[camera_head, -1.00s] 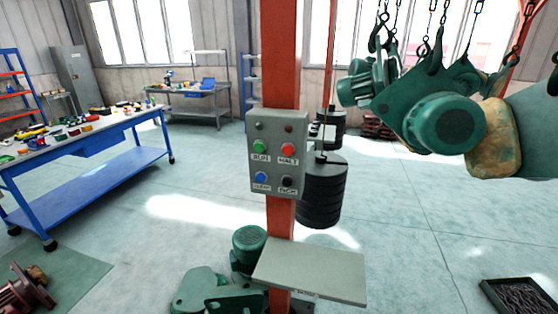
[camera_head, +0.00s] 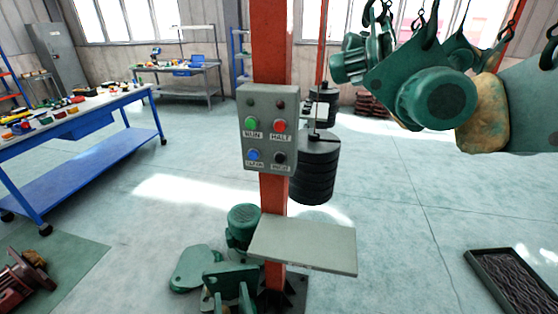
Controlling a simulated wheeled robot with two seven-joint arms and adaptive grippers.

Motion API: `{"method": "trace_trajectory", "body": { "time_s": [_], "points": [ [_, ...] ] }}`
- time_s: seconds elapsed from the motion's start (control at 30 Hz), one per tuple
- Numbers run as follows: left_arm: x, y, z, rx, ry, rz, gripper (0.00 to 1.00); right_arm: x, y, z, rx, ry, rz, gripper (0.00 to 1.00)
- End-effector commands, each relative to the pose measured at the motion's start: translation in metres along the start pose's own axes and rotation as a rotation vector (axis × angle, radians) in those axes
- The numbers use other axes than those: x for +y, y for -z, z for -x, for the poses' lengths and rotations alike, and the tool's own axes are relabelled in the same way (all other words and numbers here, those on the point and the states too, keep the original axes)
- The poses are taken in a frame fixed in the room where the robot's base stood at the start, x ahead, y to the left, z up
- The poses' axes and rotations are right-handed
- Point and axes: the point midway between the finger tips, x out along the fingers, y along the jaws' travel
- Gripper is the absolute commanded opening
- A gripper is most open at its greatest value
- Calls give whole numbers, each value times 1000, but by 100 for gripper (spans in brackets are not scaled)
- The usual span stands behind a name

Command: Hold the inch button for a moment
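A grey control box (camera_head: 267,141) is fixed to the front of a red-orange post (camera_head: 272,50) in the middle of the head view. Its upper row has a green button (camera_head: 251,123) labelled RUN and a red button (camera_head: 279,126) labelled HALT. Its lower row has a blue button (camera_head: 253,155) and a black button (camera_head: 279,158). The labels under the lower two are too small to read surely, so I cannot confirm which is the inch button. Two dark round lamps sit at the top of the box. Neither of my grippers is in view.
A grey shelf (camera_head: 303,246) juts from the post below the box, with green motor parts at its foot. Green hoist units (camera_head: 437,97) hang on chains at upper right. A tray (camera_head: 520,285) lies at lower right.

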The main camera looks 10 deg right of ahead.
Motion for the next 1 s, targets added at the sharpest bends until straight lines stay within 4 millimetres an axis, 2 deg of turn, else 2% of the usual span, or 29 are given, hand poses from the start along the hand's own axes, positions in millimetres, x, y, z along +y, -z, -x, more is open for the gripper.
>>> {"method": "trace_trajectory", "body": {
  "time_s": [0.03,0.1,0.13,1.0],
  "points": [
    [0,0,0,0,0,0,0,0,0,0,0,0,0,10],
    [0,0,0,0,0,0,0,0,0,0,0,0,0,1],
    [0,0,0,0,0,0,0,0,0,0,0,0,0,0],
    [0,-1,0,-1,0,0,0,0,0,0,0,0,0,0]
  ]
}}
